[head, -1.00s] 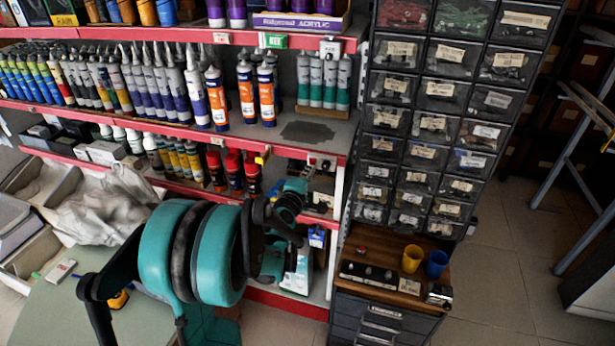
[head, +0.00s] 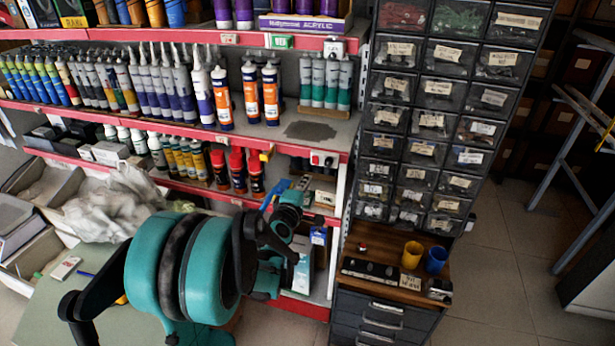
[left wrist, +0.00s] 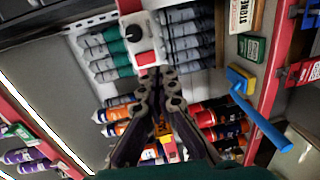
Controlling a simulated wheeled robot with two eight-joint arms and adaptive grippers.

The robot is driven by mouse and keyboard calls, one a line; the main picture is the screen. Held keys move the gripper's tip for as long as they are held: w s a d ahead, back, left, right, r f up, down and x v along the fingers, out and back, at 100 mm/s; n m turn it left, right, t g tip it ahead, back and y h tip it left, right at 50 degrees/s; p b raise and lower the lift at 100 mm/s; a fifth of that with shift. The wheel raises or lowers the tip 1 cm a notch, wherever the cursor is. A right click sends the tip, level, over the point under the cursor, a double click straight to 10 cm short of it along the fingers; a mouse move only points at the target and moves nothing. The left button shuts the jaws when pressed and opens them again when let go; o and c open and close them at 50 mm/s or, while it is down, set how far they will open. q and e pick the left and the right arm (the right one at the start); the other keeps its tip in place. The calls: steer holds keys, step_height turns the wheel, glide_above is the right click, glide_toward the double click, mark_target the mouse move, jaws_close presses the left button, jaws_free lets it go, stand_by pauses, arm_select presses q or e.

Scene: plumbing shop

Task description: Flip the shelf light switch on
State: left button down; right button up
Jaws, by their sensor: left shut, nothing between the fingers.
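A white switch box (head: 323,159) with a red part sits on the red front edge of the middle shelf, near its right end. My left gripper (head: 303,183) is just below the switch box in the head view. Its fingers (left wrist: 157,74) are shut and empty, pointing at the box. I cannot tell whether they touch it. My right gripper is not in view.
A similar small white box (head: 334,48) is on the upper shelf edge. Several cartridges (head: 270,95) stand on the shelf above. A drawer cabinet (head: 425,150) stands close on the right.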

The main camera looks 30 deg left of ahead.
arm_select(q)
steer(key=s+d+f, duration=0.1)
steer(key=s, duration=0.5)
steer(key=shift+s+d+f+p, duration=0.25)
steer(key=shift+s+d+p, duration=0.05)
steer(key=shift+s+p, duration=0.1)
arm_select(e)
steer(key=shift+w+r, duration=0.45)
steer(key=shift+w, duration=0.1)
